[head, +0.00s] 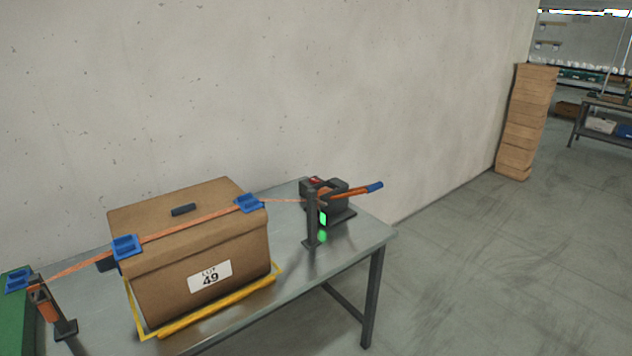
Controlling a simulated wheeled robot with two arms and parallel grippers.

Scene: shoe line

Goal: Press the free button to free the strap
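An orange strap (190,225) runs over a brown carton (235,262) labelled "LOT 49". It passes through blue corner pieces (126,246) on the carton's top edges. On the right the strap reaches a dark tensioning device (340,197) with an orange lever (345,193) that has a blue end. A red patch (315,181) is on top of the device; I cannot tell if it is the free button. A lit green panel (323,218) is on the post in front, with a green spot below it. Neither of my grippers is in view.
The grey metal table (345,244) stands against a concrete wall. A yellow frame (215,308) edges the carton's base. A dark post (62,325) and a green surface (12,325) are at left. Stacked cartons (527,120) stand far right; the floor between is clear.

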